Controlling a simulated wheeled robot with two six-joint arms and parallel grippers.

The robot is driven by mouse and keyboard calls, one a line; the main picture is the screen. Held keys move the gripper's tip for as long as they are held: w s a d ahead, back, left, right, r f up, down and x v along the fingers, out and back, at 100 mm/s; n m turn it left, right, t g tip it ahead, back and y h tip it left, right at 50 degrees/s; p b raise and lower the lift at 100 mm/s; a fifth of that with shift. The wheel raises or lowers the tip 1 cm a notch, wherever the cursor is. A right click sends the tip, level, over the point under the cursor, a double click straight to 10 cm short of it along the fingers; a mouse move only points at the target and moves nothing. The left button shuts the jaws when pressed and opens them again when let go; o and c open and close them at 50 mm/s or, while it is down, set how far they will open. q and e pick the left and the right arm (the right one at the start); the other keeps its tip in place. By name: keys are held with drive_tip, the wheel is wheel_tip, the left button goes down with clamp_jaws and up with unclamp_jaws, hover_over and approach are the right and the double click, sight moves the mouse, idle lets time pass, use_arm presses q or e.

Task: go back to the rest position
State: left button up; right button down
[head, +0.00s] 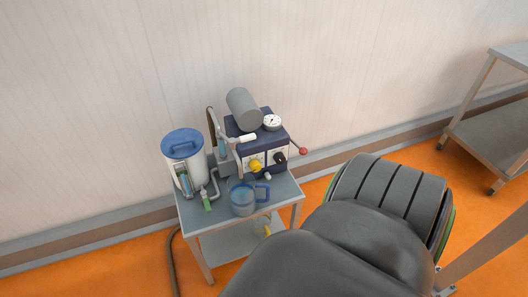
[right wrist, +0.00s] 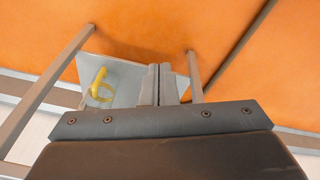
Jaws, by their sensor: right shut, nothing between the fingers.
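My right gripper (right wrist: 158,86) shows in the right wrist view, with its two fingers together and nothing between them. It points down past the trolley's legs toward the lower shelf (right wrist: 120,73) and the orange floor. I cannot tell from this view how far it is from the shelf. My left gripper is in neither view. In the head view large dark grey parts of my own body fill the bottom and lower right, and no gripper fingers show there.
A small metal trolley (head: 188,217) stands by the wall. It bears a blue-lidded canister (head: 183,146), a machine with a gauge (head: 272,122) and a clear blue jug (head: 242,201). A yellow looped thing (right wrist: 98,90) is at the lower shelf. Another metal table (head: 495,130) stands far right.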

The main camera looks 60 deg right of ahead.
drive_tip(key=shift+s+f, duration=0.1)
drive_tip(key=shift+s, duration=0.1)
idle(0.5)
drive_tip(key=s+f+n, duration=0.1)
drive_tip(key=s+f, duration=0.2)
drive_tip(key=s, duration=0.6)
drive_tip(key=s+d+f, duration=0.1)
drive_tip(key=s+f, duration=0.3)
drive_tip(key=s, duration=0.5)
drive_tip(key=shift+s+d+f+n+g, duration=0.15)
drive_tip(key=shift+s+f+n+g, duration=0.15)
drive_tip(key=shift+s+n+g, duration=0.1)
